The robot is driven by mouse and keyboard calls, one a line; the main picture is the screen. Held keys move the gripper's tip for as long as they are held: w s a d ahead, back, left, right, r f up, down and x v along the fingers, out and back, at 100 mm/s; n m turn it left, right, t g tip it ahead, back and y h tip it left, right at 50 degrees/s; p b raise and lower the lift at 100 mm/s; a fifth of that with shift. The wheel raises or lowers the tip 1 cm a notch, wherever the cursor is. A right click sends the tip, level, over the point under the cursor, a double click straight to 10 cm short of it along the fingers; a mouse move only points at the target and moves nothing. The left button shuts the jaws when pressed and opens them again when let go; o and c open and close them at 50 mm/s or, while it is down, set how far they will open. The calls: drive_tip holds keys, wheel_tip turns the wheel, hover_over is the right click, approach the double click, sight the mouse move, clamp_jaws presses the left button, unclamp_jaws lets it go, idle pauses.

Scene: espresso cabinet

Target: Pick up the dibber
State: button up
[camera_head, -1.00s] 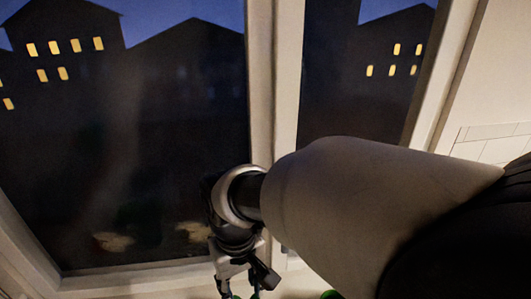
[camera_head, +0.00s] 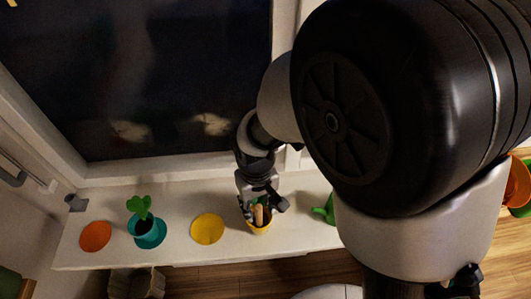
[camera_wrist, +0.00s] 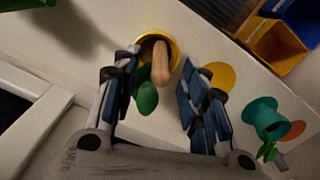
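The dibber appears to be the tan wooden piece (camera_wrist: 160,66) standing in a yellow pot (camera_wrist: 174,44) on the white sill. In the head view the tan piece (camera_head: 258,214) rises from the yellow pot (camera_head: 259,231), partly hidden by my gripper (camera_head: 262,204). A green leaf-like shape (camera_wrist: 147,98) shows beside it in the wrist view. In the wrist view my gripper (camera_wrist: 158,72) is open, with one finger on each side of the tan piece and a visible gap to each. How far the fingertips are above the pot is hard to tell.
A yellow disc (camera_head: 208,229), a teal pot with a green plant (camera_head: 149,232) and an orange disc (camera_head: 95,236) lie left along the sill. A green object (camera_head: 327,210) is close right of the pot. The window (camera_head: 150,90) stands behind.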

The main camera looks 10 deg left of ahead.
drive_tip(key=shift+f, duration=0.35)
drive_tip(key=shift+c, duration=0.4)
clamp_jaws()
